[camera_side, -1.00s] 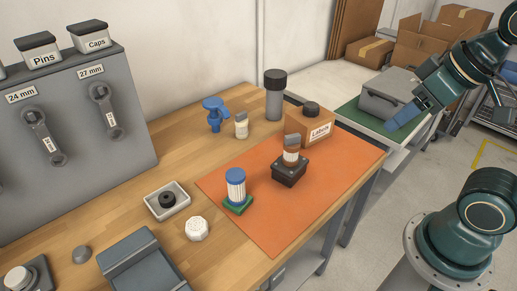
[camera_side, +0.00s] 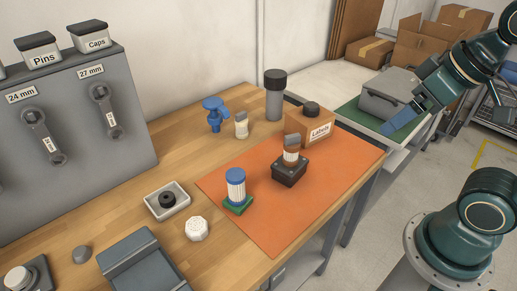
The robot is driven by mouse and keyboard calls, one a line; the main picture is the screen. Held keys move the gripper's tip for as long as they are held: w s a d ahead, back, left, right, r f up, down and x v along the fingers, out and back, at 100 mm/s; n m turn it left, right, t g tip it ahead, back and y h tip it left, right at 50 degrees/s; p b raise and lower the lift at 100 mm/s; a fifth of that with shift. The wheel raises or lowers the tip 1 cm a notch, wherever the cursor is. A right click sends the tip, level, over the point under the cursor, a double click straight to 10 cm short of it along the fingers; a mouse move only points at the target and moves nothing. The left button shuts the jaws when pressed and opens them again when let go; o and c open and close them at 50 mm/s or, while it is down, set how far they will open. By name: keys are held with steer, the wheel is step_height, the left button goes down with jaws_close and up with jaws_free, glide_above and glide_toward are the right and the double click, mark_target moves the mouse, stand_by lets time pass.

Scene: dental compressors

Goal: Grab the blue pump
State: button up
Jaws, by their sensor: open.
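A blue pump-like piece (camera_side: 215,115) with a side spout stands upright on the wooden bench, near the wall. A white ribbed cylinder with a blue top (camera_side: 236,187) stands on a green base on the orange mat (camera_side: 270,226). My gripper (camera_side: 391,131) is at the upper right, by the green-topped side table, far to the right of both blue things. It is open and empty, with its blue fingers pointing down and left.
A grey case (camera_side: 388,92) lies on the side table. The mat's front is clear.

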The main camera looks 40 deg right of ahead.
steer(key=w+a+r+n, duration=0.1)
steer(key=w+r, duration=0.4)
steer(key=w, duration=0.6)
steer(key=n+g+y, duration=0.2)
steer(key=n, duration=0.2)
glide_above(216, 102)
steer(key=s+d, duration=0.2)
steer(key=s, duration=0.1)
step_height(216, 102, down, 13)
steer(key=shift+s+r, duration=0.2)
steer(key=shift+a, duration=0.1)
steer(key=shift+t, duration=0.3)
steer(key=shift+x, duration=4.25)
